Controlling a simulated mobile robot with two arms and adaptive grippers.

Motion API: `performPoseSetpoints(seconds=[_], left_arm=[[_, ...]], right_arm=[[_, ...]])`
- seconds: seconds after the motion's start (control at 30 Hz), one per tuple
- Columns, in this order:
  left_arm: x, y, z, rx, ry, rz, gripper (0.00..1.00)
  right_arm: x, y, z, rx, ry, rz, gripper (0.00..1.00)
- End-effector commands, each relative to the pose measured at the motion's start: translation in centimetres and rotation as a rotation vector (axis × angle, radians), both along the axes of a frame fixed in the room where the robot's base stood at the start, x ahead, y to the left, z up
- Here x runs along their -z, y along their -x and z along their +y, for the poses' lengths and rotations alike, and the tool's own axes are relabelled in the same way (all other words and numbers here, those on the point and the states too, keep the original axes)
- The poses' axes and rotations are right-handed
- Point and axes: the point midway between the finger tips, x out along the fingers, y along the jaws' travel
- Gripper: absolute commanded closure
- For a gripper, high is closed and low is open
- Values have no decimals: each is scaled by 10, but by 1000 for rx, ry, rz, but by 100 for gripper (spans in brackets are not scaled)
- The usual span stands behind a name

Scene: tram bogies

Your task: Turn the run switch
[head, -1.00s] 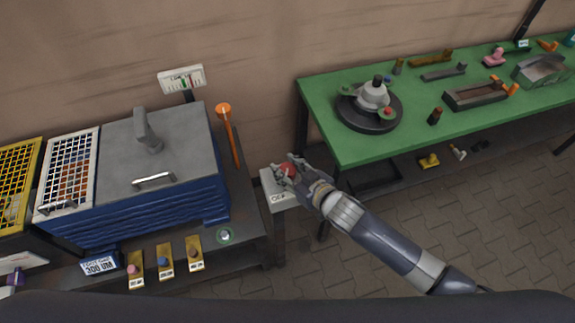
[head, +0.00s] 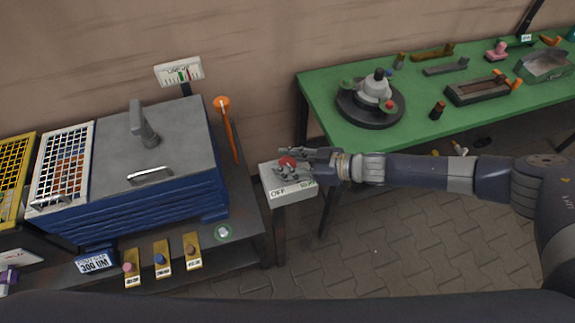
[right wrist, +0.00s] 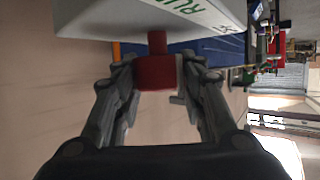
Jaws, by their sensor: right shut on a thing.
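The run switch has a red knob (head: 287,161) on top of a small pale box (head: 291,188) with OFF lettering on its front edge. The box stands on a post between the blue machine and the green table. My right gripper (head: 290,168) is at the knob, its arm coming in from the right. In the right wrist view the red knob (right wrist: 157,72) sits between the two fingers of my right gripper (right wrist: 160,85), which is shut on it. Green lettering shows on the box (right wrist: 150,14) there. My left gripper is in neither view.
A blue machine (head: 140,200) with a grey lid stands left of the switch, with an orange-topped lever (head: 228,125) at its side. A green table (head: 330,100) at the right holds a round fixture (head: 370,105) and several parts. Tiled floor is clear below.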

Motion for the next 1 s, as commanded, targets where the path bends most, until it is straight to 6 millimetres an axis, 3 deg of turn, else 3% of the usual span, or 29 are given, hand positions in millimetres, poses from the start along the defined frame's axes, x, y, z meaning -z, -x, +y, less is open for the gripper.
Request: performPoseSetpoints(seconds=[0.6,1.0], left_arm=[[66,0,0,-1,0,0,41],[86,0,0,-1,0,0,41]], right_arm=[[4,-3,1,-453,2,-6,86],[0,-1,1,-583,-1,-4,86]])
